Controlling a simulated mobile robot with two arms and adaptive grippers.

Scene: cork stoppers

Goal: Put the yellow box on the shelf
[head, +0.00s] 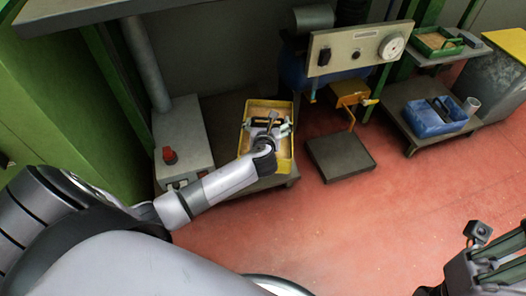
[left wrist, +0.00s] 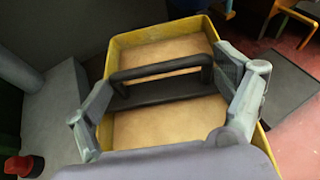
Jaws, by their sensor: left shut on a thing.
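The yellow box (head: 289,163) is an open tray with a tan inside and a black bar handle, on a low grey platform (head: 225,112) in the head view. It fills the middle of the left wrist view (left wrist: 118,43). My left gripper (head: 268,128) is over the box from above, its fingers either side of the black handle (left wrist: 160,70), shut on it. I cannot tell whether the box is lifted off the platform. My right gripper (head: 492,262) is at the bottom right, apart from everything; its fingers' opening is unclear. Which surface is the shelf is unclear.
A grey machine base with a red knob (head: 169,155) stands left of the box. A grey panel with a dial (head: 360,48) and a dark floor plate (head: 340,157) are to its right. A low stand (head: 398,118) holds a blue box (head: 436,118). A green tray (head: 437,41) sits above.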

